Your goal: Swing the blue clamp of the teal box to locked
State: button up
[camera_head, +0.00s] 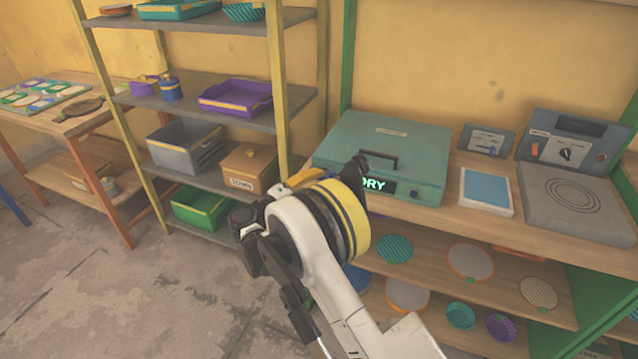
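The teal box (388,142) stands on the wooden bench at right of centre. Its lid is down, with a dark handle on top and a display reading "DRY" on its front. No clamp shows clearly, and my arm hides the box's front left corner. My arm reaches up from the bottom edge in front of the box. A dark end part of it overlaps the box's front. My gripper's fingers cannot be made out.
A blue-topped white pad (486,191), a grey plate device (575,204) and control boxes (570,140) stand right of the teal box. Round discs (470,261) lie on the shelf below. A shelf rack with trays (236,97) stands left. Floor at lower left is clear.

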jog(key=shift+w+d, duration=0.25)
jog(key=shift+w, duration=0.05)
grip_shut()
